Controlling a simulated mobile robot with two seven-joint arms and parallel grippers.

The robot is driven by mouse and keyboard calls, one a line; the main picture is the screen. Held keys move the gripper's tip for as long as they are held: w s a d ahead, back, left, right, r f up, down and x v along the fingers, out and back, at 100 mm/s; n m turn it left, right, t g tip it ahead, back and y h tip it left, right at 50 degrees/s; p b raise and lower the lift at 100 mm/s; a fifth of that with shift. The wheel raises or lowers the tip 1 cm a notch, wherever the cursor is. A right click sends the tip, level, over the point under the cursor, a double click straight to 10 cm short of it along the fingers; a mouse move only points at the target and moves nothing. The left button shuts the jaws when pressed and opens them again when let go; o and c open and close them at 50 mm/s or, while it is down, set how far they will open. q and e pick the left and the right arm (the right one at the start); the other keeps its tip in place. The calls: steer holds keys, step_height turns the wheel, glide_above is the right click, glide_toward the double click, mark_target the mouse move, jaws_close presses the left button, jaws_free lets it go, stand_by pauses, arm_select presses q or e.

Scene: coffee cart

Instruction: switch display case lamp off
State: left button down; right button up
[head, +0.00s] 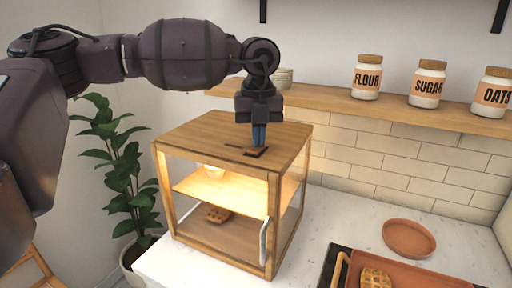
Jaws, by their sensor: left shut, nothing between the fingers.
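The wooden display case (207,137) stands on the white counter, with clear sides and a metal handle at its front right edge. Its inside glows warm, so the lamp is lit. A small dark-framed switch (255,153) sits on the case's top. My left gripper (258,146) points straight down over the switch, with its fingers shut and empty. The fingertips are at or just above the switch; I cannot tell whether they touch it. They partly hide the switch. My right gripper is not in view.
A shelf (400,108) behind holds a flour jar (368,78), a sugar jar (428,85) and an oats jar (491,94). A plant (122,165) stands left of the case. A terracotta plate (409,238) and a tray (420,276) with a waffle lie right.

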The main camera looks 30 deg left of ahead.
arm_select(q)
steer(key=shift+r, duration=0.15)
steer(key=shift+r+p, duration=0.8)
steer(key=shift+r, duration=0.1)
steer(key=shift+r+p, duration=0.75)
steer(key=shift+r, duration=0.6)
steer(key=shift+r+p, duration=0.5)
steer(key=shift+r, duration=0.45)
